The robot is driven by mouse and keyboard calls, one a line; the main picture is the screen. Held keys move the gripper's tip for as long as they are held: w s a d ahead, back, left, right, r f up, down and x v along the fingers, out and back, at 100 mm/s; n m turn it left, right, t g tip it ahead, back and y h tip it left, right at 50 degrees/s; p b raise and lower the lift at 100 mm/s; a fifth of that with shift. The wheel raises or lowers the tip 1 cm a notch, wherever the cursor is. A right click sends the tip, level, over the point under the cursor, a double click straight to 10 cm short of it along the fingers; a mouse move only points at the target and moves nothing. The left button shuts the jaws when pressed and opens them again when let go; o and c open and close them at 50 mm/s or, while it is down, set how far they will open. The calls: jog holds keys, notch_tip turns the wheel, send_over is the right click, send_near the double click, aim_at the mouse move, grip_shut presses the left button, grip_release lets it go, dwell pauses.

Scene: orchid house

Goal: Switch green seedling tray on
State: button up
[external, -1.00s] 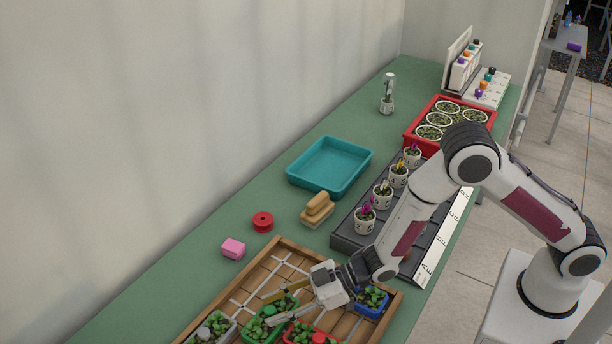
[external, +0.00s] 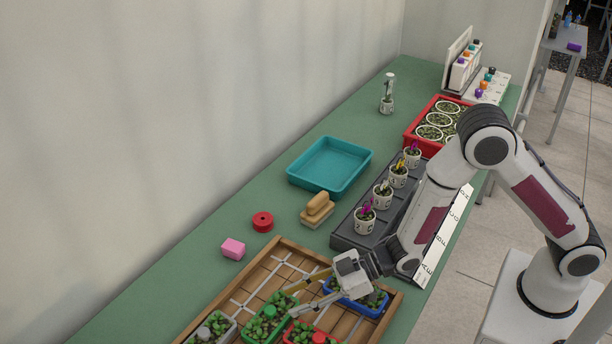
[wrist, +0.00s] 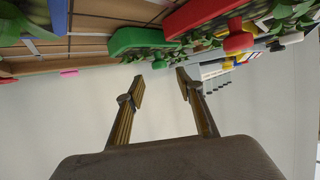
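The green seedling tray (external: 255,334), full of leafy seedlings, sits in the wooden grid frame (external: 283,244) between the grey and red trays. It also shows at the top middle of the wrist view (wrist: 130,42). My gripper (external: 291,302) is open and empty, its two fingers apart, beside the green tray's right end in the external view. In the wrist view the gripper's fingertips (wrist: 160,83) show below the green tray, with a gap between.
The red tray (wrist: 190,22) with a red knob (wrist: 237,41) is close by. The blue tray (external: 366,308) lies under my wrist. A dark rack of potted orchids (external: 348,237) stands behind. A pink block (external: 233,249), red disc (external: 262,222) and teal basin (external: 329,164) are on the bench.

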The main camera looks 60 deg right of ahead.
jog(key=v, duration=0.6)
jog(key=shift+s, duration=0.1)
dwell(0.4)
jog(key=w+a+r+h, duration=0.2)
jog(key=w+a, duration=0.1)
jog(key=w, duration=0.4)
jog(key=w+a+r+h, duration=0.2)
jog(key=w+a, duration=0.2)
jog(key=w, duration=0.2)
jog(key=g+h, duration=0.2)
jog(key=g, duration=0.4)
send_over(286, 315)
jog(key=shift+f, duration=0.15)
jog(key=shift+f, duration=0.15)
